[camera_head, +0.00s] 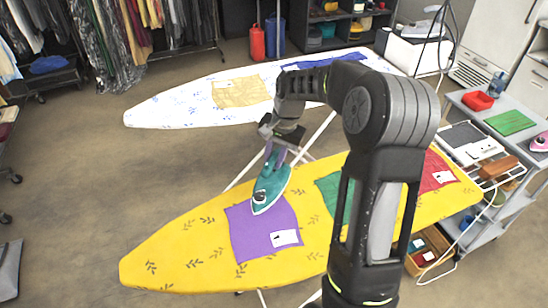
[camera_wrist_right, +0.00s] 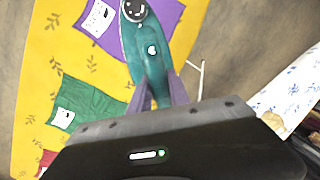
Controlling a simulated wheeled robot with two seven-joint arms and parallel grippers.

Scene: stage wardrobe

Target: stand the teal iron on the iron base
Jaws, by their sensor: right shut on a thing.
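The teal iron (camera_head: 269,186) is over the purple cloth on the yellow ironing board. My right gripper (camera_head: 274,154) is shut on its rear end, and its light tip points toward the near side. In the right wrist view the iron (camera_wrist_right: 146,55) lies between the purple fingers (camera_wrist_right: 160,92). I cannot tell whether its sole touches the cloth. A grey plate with a white piece, possibly the iron base (camera_head: 484,149), sits at the yellow board's right end, well away from the iron. My left gripper is not in view.
The purple cloth (camera_head: 252,236), a green cloth (camera_head: 329,186) and a red cloth (camera_head: 437,166) lie along the yellow board (camera_head: 180,256). A white ironing board (camera_head: 180,105) stands behind. A grey cart (camera_head: 524,148) at right holds a pink iron (camera_head: 540,142) and a red bowl (camera_head: 477,100).

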